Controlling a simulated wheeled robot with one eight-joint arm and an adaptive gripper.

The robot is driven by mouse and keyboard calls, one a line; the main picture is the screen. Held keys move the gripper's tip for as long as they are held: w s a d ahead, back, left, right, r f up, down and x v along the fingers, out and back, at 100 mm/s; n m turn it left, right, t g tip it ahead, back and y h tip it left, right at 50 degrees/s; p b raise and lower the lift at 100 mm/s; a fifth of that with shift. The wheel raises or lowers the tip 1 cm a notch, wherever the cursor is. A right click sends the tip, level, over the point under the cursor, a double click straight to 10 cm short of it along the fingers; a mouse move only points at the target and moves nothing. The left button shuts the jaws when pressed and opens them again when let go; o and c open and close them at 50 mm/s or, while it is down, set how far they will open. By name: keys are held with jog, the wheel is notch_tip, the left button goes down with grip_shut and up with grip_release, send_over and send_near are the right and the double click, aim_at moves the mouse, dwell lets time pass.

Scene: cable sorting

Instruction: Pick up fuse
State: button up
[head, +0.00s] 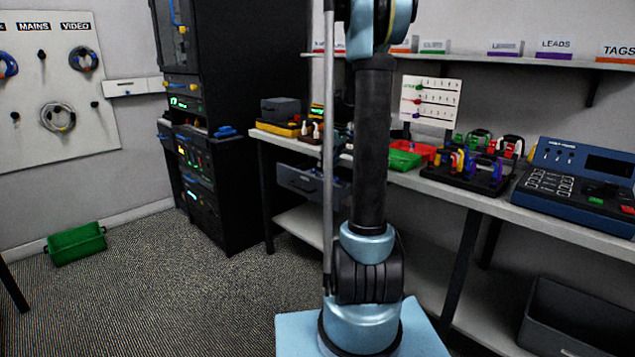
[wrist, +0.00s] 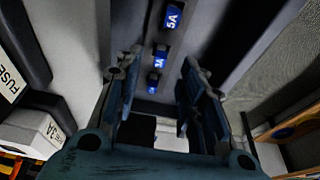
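Three blue fuses lie in a row on a grey strip in the wrist view: one marked 5A (wrist: 172,16), one marked 3A (wrist: 160,55), and a smaller-looking one (wrist: 153,83) whose label is hard to read. My gripper (wrist: 160,62) has its two dark fingers spread apart, with nothing held between them. In the picture, the 3A fuse and the third fuse appear between the fingers, and the 5A fuse lies above them. I cannot tell the depth gap to them. In the head view my gripper is out of frame and no fuse can be made out.
In the wrist view, a white block marked 3A (wrist: 38,132) and a dark part with a FUSE label (wrist: 10,82) are at left. The head view shows a bench (head: 459,190) with a blue tester (head: 575,185), a dark rack (head: 238,120) and a green crate (head: 77,243) on the floor.

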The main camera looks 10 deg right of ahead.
jog(key=shift+x, duration=2.7)
jog(key=shift+w+a, duration=0.1)
jog(key=shift+a, duration=0.05)
jog(key=c, duration=0.8)
